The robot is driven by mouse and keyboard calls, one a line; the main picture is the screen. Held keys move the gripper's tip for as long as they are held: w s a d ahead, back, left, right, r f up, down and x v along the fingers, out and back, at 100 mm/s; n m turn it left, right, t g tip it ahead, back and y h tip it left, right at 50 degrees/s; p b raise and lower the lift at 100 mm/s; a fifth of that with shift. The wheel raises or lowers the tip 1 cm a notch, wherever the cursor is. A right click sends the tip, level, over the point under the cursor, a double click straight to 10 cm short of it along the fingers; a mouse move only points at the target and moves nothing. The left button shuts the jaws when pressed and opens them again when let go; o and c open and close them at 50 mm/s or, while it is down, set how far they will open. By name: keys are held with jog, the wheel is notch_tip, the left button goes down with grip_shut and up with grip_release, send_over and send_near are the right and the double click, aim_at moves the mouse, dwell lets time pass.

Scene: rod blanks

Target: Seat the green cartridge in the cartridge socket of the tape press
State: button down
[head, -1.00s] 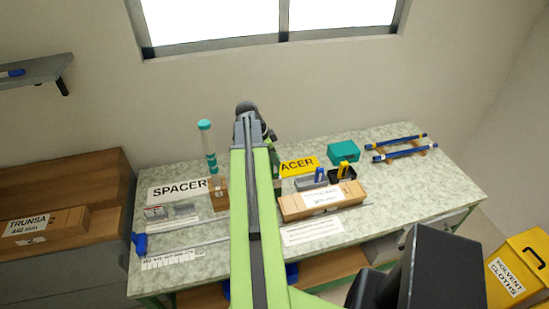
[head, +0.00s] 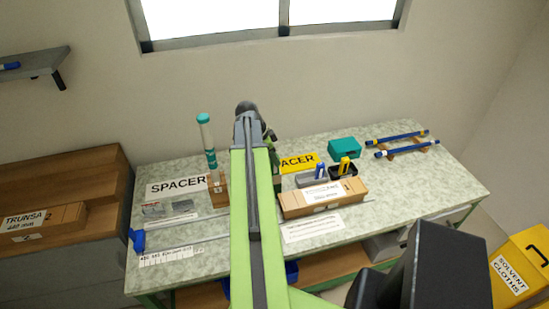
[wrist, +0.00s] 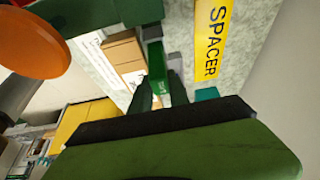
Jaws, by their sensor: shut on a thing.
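In the wrist view my gripper (wrist: 160,92) has its dark fingers shut on the green cartridge (wrist: 157,62), which points away from the wrist. A dark green bar (wrist: 95,12) with a large orange disc (wrist: 35,42) crosses the upper left, close to the camera. It looks like part of the tape press, but I cannot be sure. The cartridge socket cannot be made out. In the head view my arm covers the middle of the bench and hides the cartridge. A dark green part (head: 272,150) shows just right of my arm; I cannot tell what it belongs to.
On the bench (head: 425,190) are a cardboard box (head: 290,205), a yellow SPACER sign (head: 298,162), a teal case (head: 344,148) and blue rods (head: 400,138) on a rack. A tube (head: 207,145) stands in a wooden block left of my arm. The bench's right part is clear.

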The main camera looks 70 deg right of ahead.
jog(key=shift+f+b, duration=1.7)
jog(key=shift+f, duration=0.05)
jog(key=c, duration=1.2)
grip_release()
jog(key=shift+o, duration=0.2)
jog(key=shift+r, duration=0.15)
jog(key=p+v, duration=1.6)
jog(key=v, duration=0.1)
jog(key=shift+a, duration=0.1)
